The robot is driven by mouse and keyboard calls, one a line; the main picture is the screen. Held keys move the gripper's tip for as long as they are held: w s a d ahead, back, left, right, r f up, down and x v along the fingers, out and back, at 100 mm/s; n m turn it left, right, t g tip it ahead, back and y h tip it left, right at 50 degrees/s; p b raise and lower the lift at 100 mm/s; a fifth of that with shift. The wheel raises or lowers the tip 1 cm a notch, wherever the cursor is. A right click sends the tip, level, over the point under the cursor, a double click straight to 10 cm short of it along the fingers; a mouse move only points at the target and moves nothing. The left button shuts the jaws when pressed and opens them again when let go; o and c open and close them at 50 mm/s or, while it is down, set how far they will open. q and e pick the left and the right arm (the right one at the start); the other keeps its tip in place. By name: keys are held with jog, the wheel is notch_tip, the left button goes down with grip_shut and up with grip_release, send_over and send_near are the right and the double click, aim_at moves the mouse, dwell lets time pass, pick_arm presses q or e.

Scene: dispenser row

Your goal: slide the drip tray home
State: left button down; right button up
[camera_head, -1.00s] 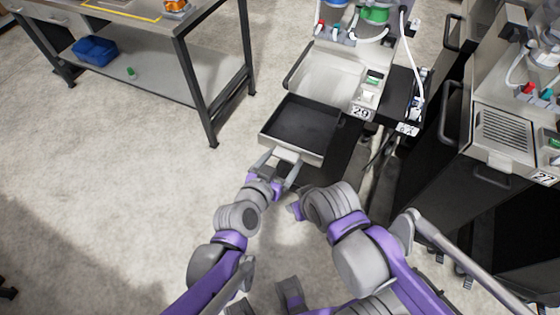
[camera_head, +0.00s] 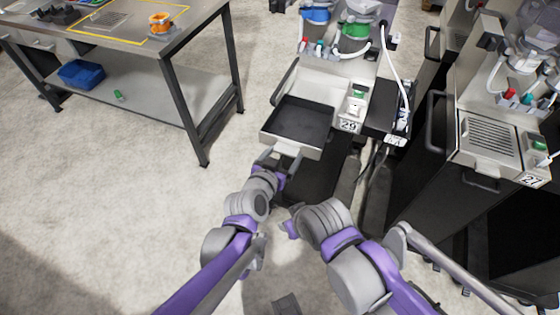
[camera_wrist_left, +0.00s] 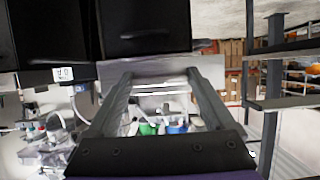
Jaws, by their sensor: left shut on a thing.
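The drip tray (camera_head: 302,121) is a dark, shallow tray with a light metal front. It sits partly inside the bay of the dispenser labelled 29 (camera_head: 349,126), and its front stands out toward me. My left gripper (camera_head: 279,157) is shut on the handle at the middle of the tray's front. In the left wrist view, the fingers (camera_wrist_left: 158,84) reach to a light metal bar at the tray front. The tray's back edge lies in the bay. My right arm is folded in the lower middle of the head view, and its gripper cannot be made out.
A workbench (camera_head: 205,45) with a blue bin (camera_head: 81,74) on its lower shelf stands to the left. Another dispenser labelled 27 (camera_head: 531,180) stands to the right. Open floor (camera_head: 100,190) lies at the left and front.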

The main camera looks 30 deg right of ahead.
pick_arm(q)
jog(key=shift+w+d+f+b, duration=0.15)
jog(key=shift+w+d+b, duration=0.05)
jog(key=shift+w+d, duration=1.45)
jog(key=shift+w+d+f+b, duration=0.1)
jog(key=shift+w+d+b, duration=0.1)
jog(key=shift+w+d, duration=1.4)
jog(key=shift+s+d, duration=0.25)
jog(key=shift+s, duration=0.05)
jog(key=shift+f, duration=0.2)
jog(key=shift+w+d, duration=1.75)
jog(key=shift+d, duration=0.3)
grip_release()
